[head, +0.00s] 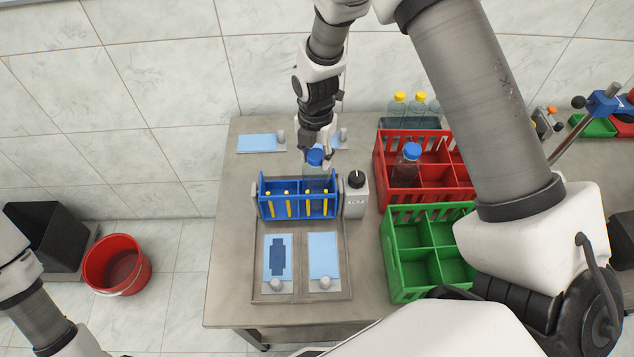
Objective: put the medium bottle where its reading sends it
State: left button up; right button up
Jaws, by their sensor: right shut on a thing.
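My right gripper (315,143) is shut at the blue cap of a clear bottle (314,171). This bottle is upright at the back right of the blue rack (263,203); I cannot tell whether it stands in the rack or hangs just behind it. The rack holds several yellow sticks. A grey device with a black knob (355,199) stands right of the rack, its small marking too small to read. My left arm shows at the lower left, its gripper out of the picture.
A red crate (384,168) holds a dark, blue-capped bottle (407,168). A green crate (396,267) in front looks empty. Yellow-capped bottles (398,106) stand behind. Light-blue cards lie on a tray (301,292). A red bucket (116,265) is on the floor.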

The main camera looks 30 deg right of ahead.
jog(key=shift+r+p, duration=2.25)
jog(key=shift+r, duration=0.4)
jog(key=shift+r+p, duration=0.85)
jog(key=shift+r, duration=3.05)
